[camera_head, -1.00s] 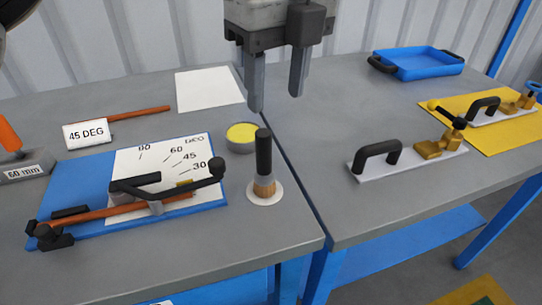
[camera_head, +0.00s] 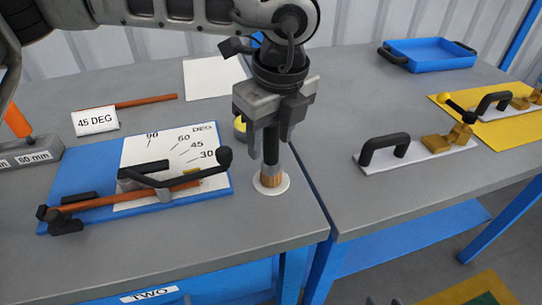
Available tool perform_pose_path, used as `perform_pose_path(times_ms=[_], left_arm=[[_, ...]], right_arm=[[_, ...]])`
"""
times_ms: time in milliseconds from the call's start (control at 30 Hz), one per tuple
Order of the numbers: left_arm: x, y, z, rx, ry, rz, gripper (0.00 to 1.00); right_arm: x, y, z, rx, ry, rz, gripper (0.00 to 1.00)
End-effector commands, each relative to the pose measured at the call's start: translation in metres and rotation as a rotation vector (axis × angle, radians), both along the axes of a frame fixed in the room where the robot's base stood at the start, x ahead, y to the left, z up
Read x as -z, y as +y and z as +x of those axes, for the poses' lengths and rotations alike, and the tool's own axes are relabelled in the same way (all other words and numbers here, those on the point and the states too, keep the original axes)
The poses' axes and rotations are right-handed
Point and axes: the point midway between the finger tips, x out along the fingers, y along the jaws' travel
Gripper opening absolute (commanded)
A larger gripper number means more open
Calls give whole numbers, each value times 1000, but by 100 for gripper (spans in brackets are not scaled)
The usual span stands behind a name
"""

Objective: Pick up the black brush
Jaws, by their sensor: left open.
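The black brush (camera_head: 271,152) stands upright on a white round base (camera_head: 285,184) near the front right corner of the left table. Its handle is black and its lower part is tan bristles. My left gripper (camera_head: 270,138) points down over the brush, its fingers on either side of the upper handle. The jaws are open, and the top of the handle is hidden by the gripper. I cannot tell whether a finger touches it. My right gripper does not show clearly.
A blue board (camera_head: 85,170) with an angle scale and a black-handled bender lies left of the brush. A yellow-topped tin (camera_head: 239,125) is partly hidden behind the gripper. A white plate with a black handle (camera_head: 384,148) lies on the right table. A blue tray (camera_head: 430,54) stands behind it.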

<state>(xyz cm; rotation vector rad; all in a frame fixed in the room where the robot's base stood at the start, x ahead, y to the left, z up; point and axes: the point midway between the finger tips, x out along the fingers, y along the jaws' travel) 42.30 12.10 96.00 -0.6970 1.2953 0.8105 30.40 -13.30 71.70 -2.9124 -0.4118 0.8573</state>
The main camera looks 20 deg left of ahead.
Motion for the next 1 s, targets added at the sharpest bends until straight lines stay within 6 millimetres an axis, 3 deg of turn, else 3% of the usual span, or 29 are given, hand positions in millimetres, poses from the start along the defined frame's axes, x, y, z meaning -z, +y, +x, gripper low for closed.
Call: perform_pose_path(times_ms=[200, 433, 467, 600, 633, 1000], left_arm=[[25, 3, 2, 1, 1, 1, 47], [27, 3, 2, 0, 0, 0, 47], [27, 3, 2, 0, 0, 0, 44], [26, 3, 2, 0, 0, 0, 6], [26, 3, 2, 0, 0, 0, 0], [23, 3, 3, -1, -1, -1, 0]], right_arm=[[-3, 0, 2, 1, -2, 2, 36], [-3, 0, 2, 3, -4, 2, 36], [-3, 0, 2, 3, -4, 2, 36], [-3, 0, 2, 3, -4, 2, 36], [-3, 0, 2, 3, -4, 2, 36], [-3, 0, 2, 2, -2, 2, 36]])
